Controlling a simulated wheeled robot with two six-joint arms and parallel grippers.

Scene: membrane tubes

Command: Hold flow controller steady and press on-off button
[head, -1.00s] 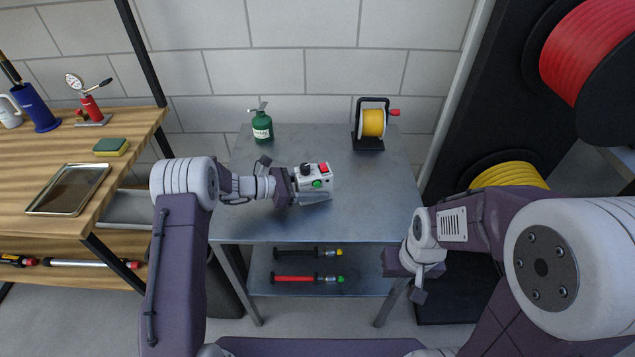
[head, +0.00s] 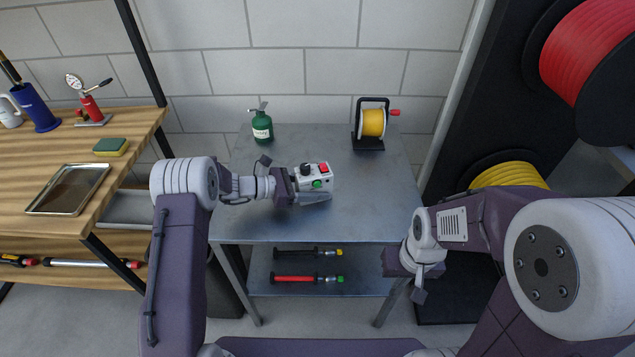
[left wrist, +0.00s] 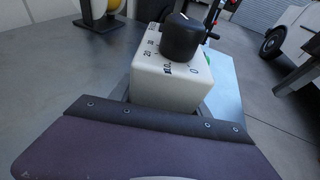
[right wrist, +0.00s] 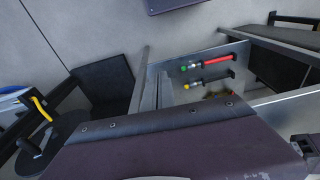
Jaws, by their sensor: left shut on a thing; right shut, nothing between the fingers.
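The flow controller (head: 314,178) is a small white box on the metal table, with a black knob, a red button (head: 323,168) and a green button (head: 317,184) on it. My left gripper (head: 296,186) is shut on its left side. In the left wrist view the white flow controller (left wrist: 172,80) sits just beyond the gripper, with the black knob (left wrist: 182,38) and printed numbers on top; the fingers are mostly hidden. My right gripper (head: 419,294) is shut and empty, low beside the table's front right leg, well away from the controller.
A green bottle (head: 262,126) and a yellow reel (head: 372,124) stand at the back of the metal table (head: 370,210). Tubes with red and black bodies (head: 295,279) lie on its lower shelf. A wooden bench (head: 125,185) is at left.

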